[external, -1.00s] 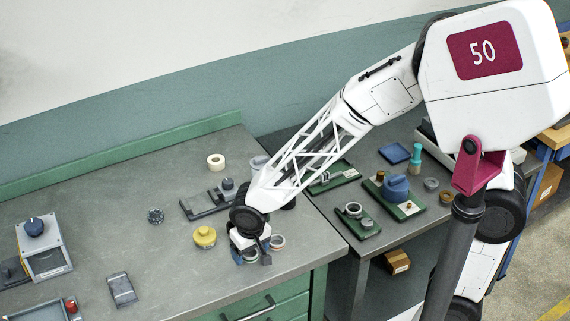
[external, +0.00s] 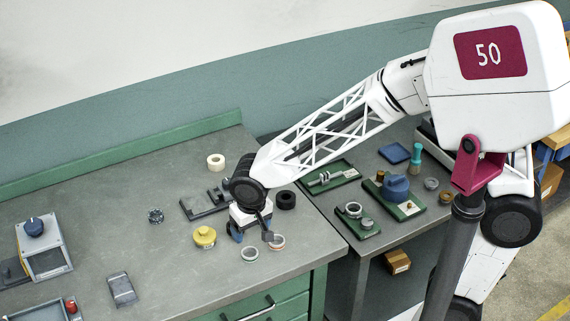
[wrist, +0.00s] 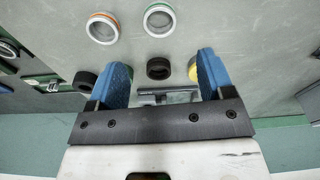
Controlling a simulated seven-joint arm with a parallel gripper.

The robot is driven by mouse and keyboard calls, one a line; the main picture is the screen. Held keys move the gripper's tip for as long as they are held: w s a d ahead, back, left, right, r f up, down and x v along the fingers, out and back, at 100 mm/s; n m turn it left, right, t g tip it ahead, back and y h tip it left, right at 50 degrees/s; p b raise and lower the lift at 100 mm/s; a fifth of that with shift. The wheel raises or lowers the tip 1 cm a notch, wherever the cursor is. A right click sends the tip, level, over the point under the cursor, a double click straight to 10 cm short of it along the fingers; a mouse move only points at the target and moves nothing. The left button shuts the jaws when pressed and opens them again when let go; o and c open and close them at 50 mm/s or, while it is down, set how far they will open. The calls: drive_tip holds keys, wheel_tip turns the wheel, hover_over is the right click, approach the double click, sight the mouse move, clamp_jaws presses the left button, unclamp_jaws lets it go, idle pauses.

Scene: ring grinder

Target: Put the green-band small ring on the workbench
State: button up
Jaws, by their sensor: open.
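The small ring with the green band (external: 249,254) lies flat on the grey workbench (external: 165,275) near its front edge. In the wrist view the green-band ring (wrist: 159,20) is at the top centre, apart from the fingers. A similar ring with an orange band (external: 277,241) lies beside it; it also shows in the wrist view (wrist: 102,28). My gripper (external: 251,235) is above the bench, just behind the two rings. In the wrist view my gripper (wrist: 162,64) has its blue fingers wide apart, with nothing held.
A yellow knobbed part (external: 204,236) stands left of my gripper. A black ring (external: 285,200) lies to the right. A grey fixture (external: 205,202) is behind. The side table (external: 400,175) holds green trays and a blue part. The bench's left middle has free room.

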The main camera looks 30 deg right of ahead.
drive_tip(key=shift+s+r, duration=0.2)
drive_tip(key=shift+r, duration=1.2)
drive_tip(key=shift+d, duration=0.1)
drive_tip(key=s+d+r+m, duration=0.1)
drive_tip(key=d+r, duration=0.3)
drive_tip(key=d, duration=0.7)
drive_tip(key=d+r, duration=0.4)
drive_tip(key=d, duration=0.6)
drive_tip(key=s+d+r, duration=0.1)
drive_tip(key=s+d, duration=0.4)
drive_tip(key=d, duration=0.2)
drive_tip(key=s+d+r+t, duration=0.1)
drive_tip(key=s+d, duration=0.4)
drive_tip(key=d, duration=0.3)
drive_tip(key=shift+s+r+m, duration=0.2)
drive_tip(key=shift+r+m, duration=0.1)
drive_tip(key=shift+r, duration=0.1)
